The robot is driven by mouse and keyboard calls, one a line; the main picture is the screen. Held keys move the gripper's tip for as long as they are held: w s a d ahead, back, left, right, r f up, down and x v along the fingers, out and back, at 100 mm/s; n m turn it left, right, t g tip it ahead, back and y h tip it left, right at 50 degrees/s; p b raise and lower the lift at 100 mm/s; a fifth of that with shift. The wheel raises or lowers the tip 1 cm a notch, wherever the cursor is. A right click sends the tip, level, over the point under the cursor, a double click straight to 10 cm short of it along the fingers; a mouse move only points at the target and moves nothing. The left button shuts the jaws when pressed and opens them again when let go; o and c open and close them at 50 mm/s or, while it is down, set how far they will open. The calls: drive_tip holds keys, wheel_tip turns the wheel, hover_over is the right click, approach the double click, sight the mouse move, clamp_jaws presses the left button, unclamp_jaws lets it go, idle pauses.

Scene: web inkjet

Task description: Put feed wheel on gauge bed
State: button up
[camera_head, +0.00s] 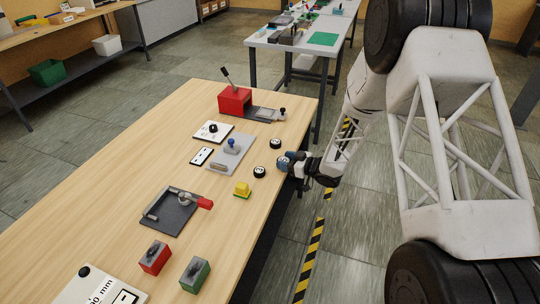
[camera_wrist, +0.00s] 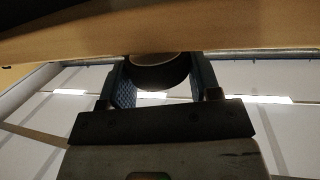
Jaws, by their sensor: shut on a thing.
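My gripper (camera_head: 294,166) is at the right edge of the wooden table, shut on a dark round wheel (camera_head: 282,162). In the wrist view the wheel (camera_wrist: 155,72) sits between the two blue-padded fingers, its upper part cut off by the tabletop edge. Two more black wheels with white hubs lie on the table, one just behind (camera_head: 275,143) and one to the left (camera_head: 259,171) of my gripper. A grey plate with a blue knob (camera_head: 230,153) and a dark grey plate with a red handle (camera_head: 172,212) lie farther left; I cannot tell which is the gauge bed.
A red block with a lever (camera_head: 235,101) stands at the table's far end. Red (camera_head: 154,257) and green (camera_head: 194,275) blocks stand near the front. The wood between these things is clear.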

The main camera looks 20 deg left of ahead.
sight(270, 160)
drive_tip(key=shift+r+x, duration=0.1)
drive_tip(key=shift+x, duration=0.55)
drive_tip(key=shift+r+x, duration=0.15)
drive_tip(key=shift+x, duration=0.5)
drive_tip(key=shift+a, duration=0.15)
drive_tip(key=shift+r+x, duration=0.15)
drive_tip(key=shift+x, duration=0.95)
drive_tip(key=shift+r+x, duration=0.15)
drive_tip(key=shift+x, duration=0.9)
drive_tip(key=shift+f, duration=0.25)
drive_tip(key=o, duration=1)
drive_tip(key=shift+v, duration=3.9)
